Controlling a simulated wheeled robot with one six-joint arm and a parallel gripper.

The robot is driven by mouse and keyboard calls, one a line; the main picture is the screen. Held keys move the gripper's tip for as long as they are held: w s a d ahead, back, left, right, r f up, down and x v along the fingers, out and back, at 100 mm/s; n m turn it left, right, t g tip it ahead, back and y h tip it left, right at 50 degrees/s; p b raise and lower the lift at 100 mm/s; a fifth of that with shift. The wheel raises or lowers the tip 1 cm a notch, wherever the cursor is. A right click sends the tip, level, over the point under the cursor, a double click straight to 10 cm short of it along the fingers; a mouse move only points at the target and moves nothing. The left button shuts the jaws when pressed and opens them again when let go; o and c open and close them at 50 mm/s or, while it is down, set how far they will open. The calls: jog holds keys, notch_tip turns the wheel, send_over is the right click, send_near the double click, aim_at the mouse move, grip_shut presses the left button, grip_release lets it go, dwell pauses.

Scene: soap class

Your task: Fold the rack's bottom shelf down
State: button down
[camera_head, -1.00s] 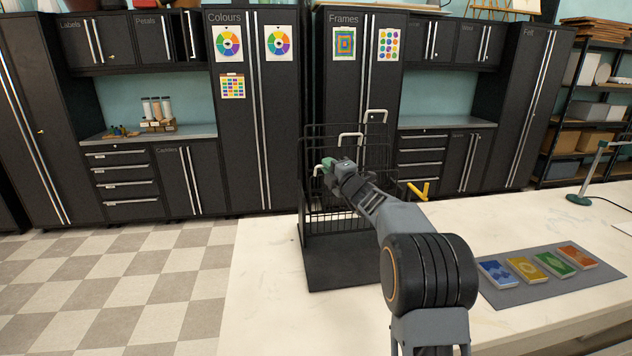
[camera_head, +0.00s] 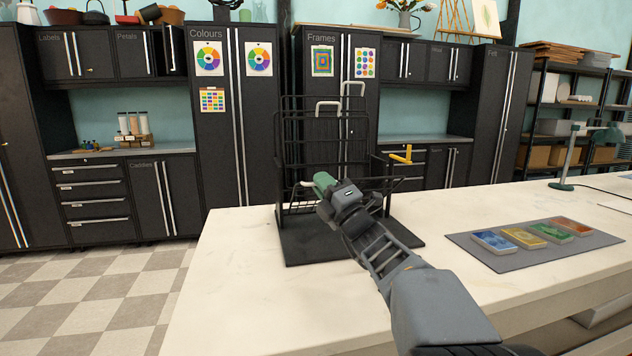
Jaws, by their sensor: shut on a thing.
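The dark wire rack (camera_head: 283,150) stands on a flat dark base (camera_head: 310,247) on the white table. Two white handles show on its upper shelves, the top one (camera_head: 353,84) and the middle one (camera_head: 327,104). My gripper (camera_head: 322,185), with green fingers, is at the low front of the rack, a little above the base. It is shut on the handle of the bottom shelf (camera_head: 305,184); only a pale end of this handle shows beside the fingers. My wrist hides most of the bottom shelf, so its exact tilt is unclear.
A grey mat (camera_head: 480,258) with several coloured soap-like blocks lies to the right. A green lamp (camera_head: 565,165) stands farther right. The table left of the rack is clear.

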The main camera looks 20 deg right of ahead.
jog(key=s+f+b, duration=0.4)
jog(key=f, duration=0.4)
jog(key=shift+a, duration=0.35)
jog(key=shift+f, duration=0.1)
jog(key=c, duration=1.3)
grip_release()
jog(key=shift+o, duration=0.2)
jog(key=s+d+p, duration=0.2)
jog(key=s+d, duration=0.1)
jog(key=s, duration=0.9)
jog(key=shift+s+d+f, duration=0.25)
jog(key=shift+s+d, duration=0.05)
jog(key=shift+d, duration=0.05)
